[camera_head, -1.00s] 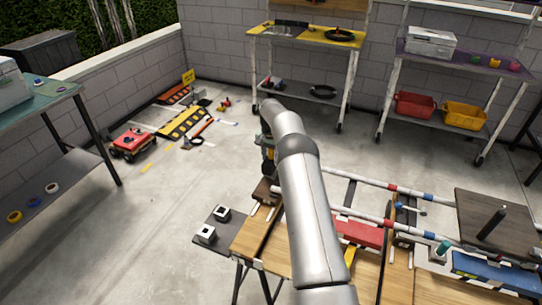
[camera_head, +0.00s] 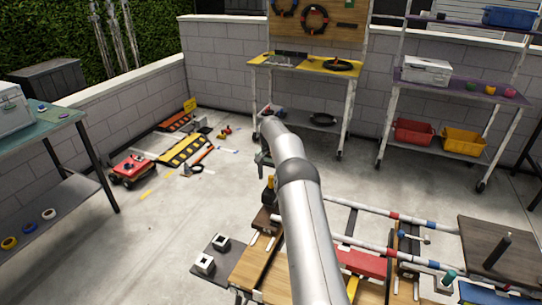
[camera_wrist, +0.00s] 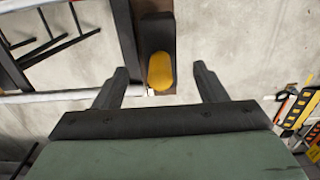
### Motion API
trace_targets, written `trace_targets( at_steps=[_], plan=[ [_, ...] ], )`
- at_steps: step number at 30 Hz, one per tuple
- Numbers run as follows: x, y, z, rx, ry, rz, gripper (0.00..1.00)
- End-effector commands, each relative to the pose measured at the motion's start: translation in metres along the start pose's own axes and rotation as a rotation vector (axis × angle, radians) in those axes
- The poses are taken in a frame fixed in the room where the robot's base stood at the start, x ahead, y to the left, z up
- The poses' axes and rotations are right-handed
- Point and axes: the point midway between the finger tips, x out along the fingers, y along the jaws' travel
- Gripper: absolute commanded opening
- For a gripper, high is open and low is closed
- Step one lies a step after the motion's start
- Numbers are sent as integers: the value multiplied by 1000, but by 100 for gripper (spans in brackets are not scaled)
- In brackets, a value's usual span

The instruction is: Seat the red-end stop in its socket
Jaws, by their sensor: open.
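A dark stop with a rounded yellow pad (camera_wrist: 160,71) shows between my fingers in the wrist view. In the head view this dark stop (camera_head: 268,190) stands upright on a brown block (camera_head: 266,221) at the left end of the track. It appears to rest there, but its base and socket are hidden, so I cannot tell how deep it sits. My gripper (camera_head: 263,159) is above it in the head view. In the wrist view my gripper (camera_wrist: 159,77) is open, with visible gaps between the stop and both fingers.
Two pale square blocks with dark openings (camera_head: 221,242) (camera_head: 205,264) are on a grey mat (camera_head: 191,268) at left. Banded white rails (camera_head: 365,208) run right over the wooden bench. A red block (camera_head: 363,263) and a brown board (camera_head: 480,232) are on the right.

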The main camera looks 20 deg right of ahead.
Motion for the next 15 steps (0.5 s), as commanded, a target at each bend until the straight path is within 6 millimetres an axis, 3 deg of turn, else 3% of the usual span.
trace_targets(
  at_steps=[9, 15],
  plan=[
    [-81, -1, 0, 0, 5, -3, 65],
    [-119, 0, 0, 0, 3, -1, 65]
  ],
)
